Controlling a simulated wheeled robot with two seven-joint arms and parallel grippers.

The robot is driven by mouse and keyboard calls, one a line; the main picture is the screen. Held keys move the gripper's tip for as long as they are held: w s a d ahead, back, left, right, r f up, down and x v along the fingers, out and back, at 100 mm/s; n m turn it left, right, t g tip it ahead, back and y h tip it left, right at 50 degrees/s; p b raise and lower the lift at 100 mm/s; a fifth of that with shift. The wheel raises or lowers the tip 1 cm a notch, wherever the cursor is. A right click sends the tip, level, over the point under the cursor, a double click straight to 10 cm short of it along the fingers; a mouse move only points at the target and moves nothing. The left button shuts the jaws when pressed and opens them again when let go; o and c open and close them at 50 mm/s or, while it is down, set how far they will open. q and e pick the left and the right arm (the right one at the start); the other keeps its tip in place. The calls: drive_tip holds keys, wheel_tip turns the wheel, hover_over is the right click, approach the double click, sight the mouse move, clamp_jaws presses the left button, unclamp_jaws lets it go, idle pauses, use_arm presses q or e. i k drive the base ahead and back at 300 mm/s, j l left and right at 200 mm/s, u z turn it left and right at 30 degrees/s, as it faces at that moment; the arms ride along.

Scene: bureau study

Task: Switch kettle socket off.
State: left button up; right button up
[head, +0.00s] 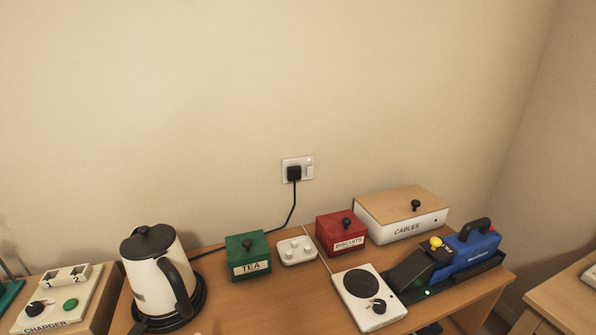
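The kettle socket (310,172) is a white wall plate above the back of the desk. A black plug (293,173) sits in its left part, and a white rocker switch shows at its right with a small reddish spot above it. A black cord runs from the plug down behind the green box towards the kettle. The kettle (153,270) is cream with a black lid and handle and stands on a black base at the desk's left.
A CHARGER unit (62,300) is at left. The wall around the socket is clear.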

sight(309, 173)
drive_tip(key=l+u, duration=0.2)
drive_tip(key=u, duration=0.25)
drive_tip(key=k+l+u, duration=0.1)
drive_tip(key=u, duration=0.3)
drive_tip(key=k+l+u, duration=0.1)
drive_tip(key=u, duration=0.35)
drive_tip(key=k+l, duration=0.05)
drive_tip(key=l, duration=0.05)
